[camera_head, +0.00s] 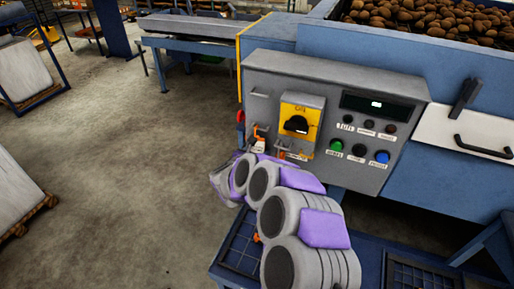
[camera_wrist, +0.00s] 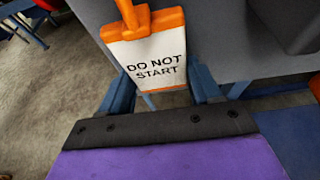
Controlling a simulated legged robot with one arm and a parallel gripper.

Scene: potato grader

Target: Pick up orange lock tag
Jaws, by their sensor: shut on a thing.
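The orange lock tag (camera_wrist: 155,62) fills the upper middle of the wrist view. It has an orange top and a white face reading "DO NOT START". My gripper (camera_wrist: 162,82) has its blue fingers on either side of the tag's lower part and is shut on it. In the head view the tag (camera_head: 260,144) is small, at the lower left of the grey control panel (camera_head: 335,85). An orange strap rises from its top; I cannot tell whether it still hangs on a hook. My grey and purple arm hides most of the gripper there.
A yellow plate with a black rotary switch (camera_head: 299,122) and several buttons are on the panel. Another orange item (camera_head: 281,155) is just right of the tag. A potato bin (camera_head: 430,18) is behind. Concrete floor (camera_head: 130,130) is open at left.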

